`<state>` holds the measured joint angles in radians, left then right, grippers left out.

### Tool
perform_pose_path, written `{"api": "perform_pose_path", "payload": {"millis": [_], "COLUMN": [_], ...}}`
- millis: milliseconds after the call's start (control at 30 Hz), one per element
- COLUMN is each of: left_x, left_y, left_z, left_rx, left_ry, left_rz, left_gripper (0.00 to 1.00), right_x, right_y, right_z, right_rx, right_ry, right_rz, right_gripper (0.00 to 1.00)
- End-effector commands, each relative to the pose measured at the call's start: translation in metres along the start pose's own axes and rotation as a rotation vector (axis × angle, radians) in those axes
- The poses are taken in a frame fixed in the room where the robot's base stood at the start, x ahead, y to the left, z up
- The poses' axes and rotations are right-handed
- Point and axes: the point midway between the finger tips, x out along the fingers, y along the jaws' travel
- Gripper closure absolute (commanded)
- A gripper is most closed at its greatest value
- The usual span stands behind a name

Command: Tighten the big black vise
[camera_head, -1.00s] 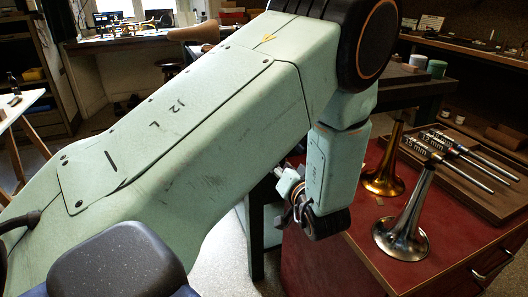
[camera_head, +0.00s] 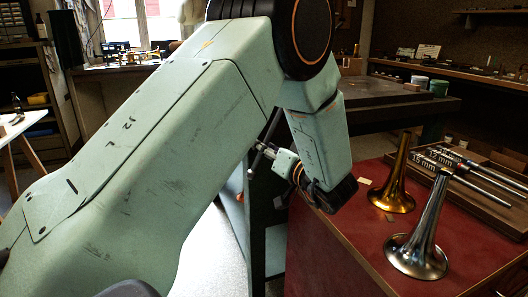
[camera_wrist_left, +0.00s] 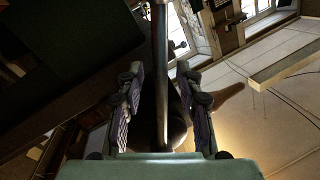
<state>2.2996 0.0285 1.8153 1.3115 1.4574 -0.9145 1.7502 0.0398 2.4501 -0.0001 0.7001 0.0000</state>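My left gripper (camera_head: 272,152) is beside a workbench post, at a dark slanted bar (camera_head: 263,145) that looks like the vise's handle. In the left wrist view the bar (camera_wrist_left: 161,60) runs lengthwise between the two fingers of the left gripper (camera_wrist_left: 160,95). The fingers stand apart with a gap on each side of the bar, so the gripper is open around it. A dark rounded shape sits behind the bar there. The vise's body cannot be made out; my left arm covers much of that area. My right gripper is not in view.
A red-topped cabinet (camera_head: 350,240) at right carries a brass bell (camera_head: 393,190), a silver bell (camera_head: 418,245) and a wooden tray (camera_head: 500,205) with metal mandrels. A dark bench (camera_head: 385,95) stands behind. Floor shows below my arm.

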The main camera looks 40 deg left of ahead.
Motion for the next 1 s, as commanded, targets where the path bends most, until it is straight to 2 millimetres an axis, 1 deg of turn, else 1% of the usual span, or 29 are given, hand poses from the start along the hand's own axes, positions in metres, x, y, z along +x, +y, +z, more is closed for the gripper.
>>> {"api": "perform_pose_path", "payload": {"millis": [33, 133, 433, 833, 867, 1000], "left_x": [0.0041, 0.008, 0.0094, 0.0092, 0.0092, 0.0091], "left_y": [-0.0002, -0.0001, -0.0003, -0.0002, -0.0001, -0.0001], "left_z": [0.0012, 0.0004, -0.0001, 0.0002, 0.0002, 0.0003], "left_rx": [-0.001, -0.001, -0.001, 0.0, 0.0, 0.0], "left_ry": [-0.003, 0.0, 0.0, 0.0, 0.0, 0.0], "left_rz": [-0.002, 0.0, 0.0, 0.0, 0.0, 0.001], "left_gripper": [0.64, 0.64, 0.64, 0.98, 1.0, 1.0], "right_x": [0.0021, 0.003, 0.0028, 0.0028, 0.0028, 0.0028], "right_y": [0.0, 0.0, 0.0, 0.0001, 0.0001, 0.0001], "right_z": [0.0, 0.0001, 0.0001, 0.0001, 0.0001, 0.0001], "right_rx": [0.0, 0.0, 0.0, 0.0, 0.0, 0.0], "right_ry": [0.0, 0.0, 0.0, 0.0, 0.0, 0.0], "right_rz": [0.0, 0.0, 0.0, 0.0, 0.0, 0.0], "right_gripper": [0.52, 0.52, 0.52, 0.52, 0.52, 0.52]}}
